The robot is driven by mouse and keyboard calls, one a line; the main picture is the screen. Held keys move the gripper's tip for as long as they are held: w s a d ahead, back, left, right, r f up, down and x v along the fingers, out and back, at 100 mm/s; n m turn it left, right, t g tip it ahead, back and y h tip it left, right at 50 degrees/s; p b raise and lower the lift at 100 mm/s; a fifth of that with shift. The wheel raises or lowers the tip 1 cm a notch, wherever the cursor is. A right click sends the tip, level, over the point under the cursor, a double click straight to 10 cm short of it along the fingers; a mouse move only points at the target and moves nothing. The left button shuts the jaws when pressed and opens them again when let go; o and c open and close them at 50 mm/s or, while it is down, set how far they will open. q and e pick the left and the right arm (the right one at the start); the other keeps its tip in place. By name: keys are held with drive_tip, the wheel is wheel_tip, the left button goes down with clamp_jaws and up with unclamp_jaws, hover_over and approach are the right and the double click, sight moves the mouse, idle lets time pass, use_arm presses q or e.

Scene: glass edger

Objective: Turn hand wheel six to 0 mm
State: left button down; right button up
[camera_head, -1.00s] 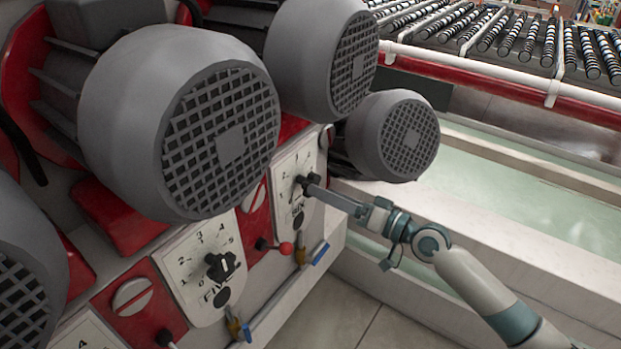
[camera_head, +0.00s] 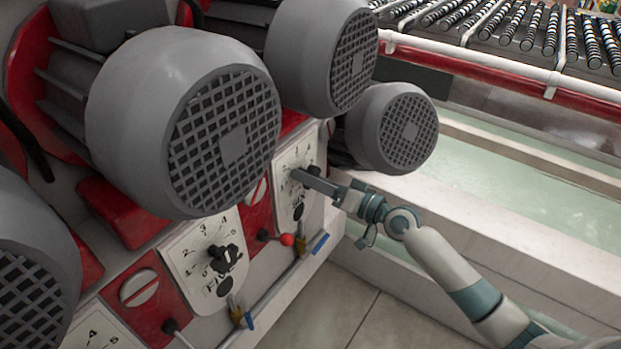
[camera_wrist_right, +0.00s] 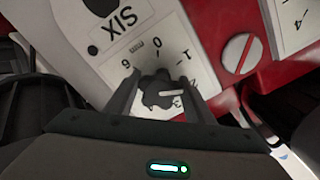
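Hand wheel six is a small dark lobed knob (camera_wrist_right: 160,92) on a white dial plate (camera_wrist_right: 130,35), marked SIX, in the right wrist view. The 0 lies just above the knob there, with a 1 to its right. A pale mark on the knob points right; its exact reading is unclear. My right gripper (camera_wrist_right: 159,75) has one finger on each side of the knob. Contact cannot be made out. In the head view, the right gripper (camera_head: 297,176) reaches the same dial plate (camera_head: 296,154) and partly hides the knob. My left gripper is out of view.
Large grey motors (camera_head: 180,120) stand above the dials. Hand wheel five (camera_head: 225,258) is at the left, with a red-tipped lever (camera_head: 287,240) and a blue-handled valve (camera_head: 320,243) nearby. A roller conveyor (camera_head: 500,30) and a water trough (camera_head: 540,195) lie to the right.

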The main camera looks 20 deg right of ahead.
drive_tip(key=shift+f+n+b, duration=0.2)
drive_tip(key=shift+n+b, duration=0.7)
drive_tip(key=shift+b, duration=0.15)
drive_tip(key=shift+d+f+n+b, duration=0.1)
drive_tip(key=shift+n+b, duration=1)
drive_tip(key=shift+b, duration=0.1)
drive_tip(key=n+b, duration=0.3)
drive_tip(key=n, duration=0.1)
drive_tip(key=shift+w, duration=0.1)
drive_tip(key=n+b, duration=0.1)
drive_tip(key=n, duration=0.1)
drive_tip(key=n+b, duration=0.1)
drive_tip(key=n, duration=0.2)
drive_tip(key=shift+d+r, duration=0.15)
drive_tip(key=shift+r, duration=0.05)
drive_tip(key=n, duration=0.4)
drive_tip(key=shift+w+r, duration=0.1)
drive_tip(key=shift+n, duration=0.3)
drive_tip(key=o, duration=1.1)
drive_tip(key=shift+c, duration=0.2)
